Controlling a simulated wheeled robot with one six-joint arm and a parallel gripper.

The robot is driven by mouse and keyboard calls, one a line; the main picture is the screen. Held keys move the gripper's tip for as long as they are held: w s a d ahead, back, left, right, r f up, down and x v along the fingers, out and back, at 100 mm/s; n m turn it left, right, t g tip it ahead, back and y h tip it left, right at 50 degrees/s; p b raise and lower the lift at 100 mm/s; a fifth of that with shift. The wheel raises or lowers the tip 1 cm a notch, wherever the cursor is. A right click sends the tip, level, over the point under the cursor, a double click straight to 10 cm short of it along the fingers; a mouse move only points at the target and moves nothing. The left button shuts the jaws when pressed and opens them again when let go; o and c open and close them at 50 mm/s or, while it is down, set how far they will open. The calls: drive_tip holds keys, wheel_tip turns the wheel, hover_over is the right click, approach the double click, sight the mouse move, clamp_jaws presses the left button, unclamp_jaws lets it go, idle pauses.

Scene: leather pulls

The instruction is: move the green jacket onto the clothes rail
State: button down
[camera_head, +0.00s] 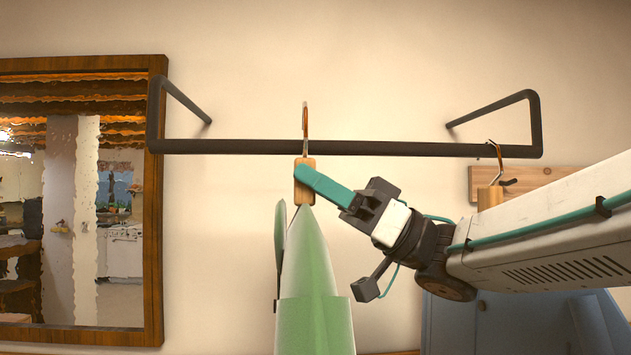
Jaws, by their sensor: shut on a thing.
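The green jacket (310,270) hangs upright on a hanger with a wooden block (305,190) at its neck and a metal hook (305,122) above. The dark clothes rail (340,148) runs across the view on the wall. The hook crosses the rail in the picture, its top above the bar; I cannot tell whether it rests on the bar or is just in front of it. My gripper (308,184), with teal fingers, comes from the right and is shut on the hanger's wooden block. The near finger hides part of the block.
A blue garment (500,322) hangs by another hook (497,155) at the rail's right end, partly behind my arm. A wooden board with a peg (540,178) is on the wall there. A wood-framed mirror (155,250) is at left. The rail's left half is free.

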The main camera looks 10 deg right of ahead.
drive_tip(key=shift+w+d, duration=0.1)
drive_tip(key=shift+w, duration=2.15)
drive_tip(key=shift+f, duration=1.2)
drive_tip(key=c, duration=1)
unclamp_jaws()
drive_tip(key=shift+f, duration=0.1)
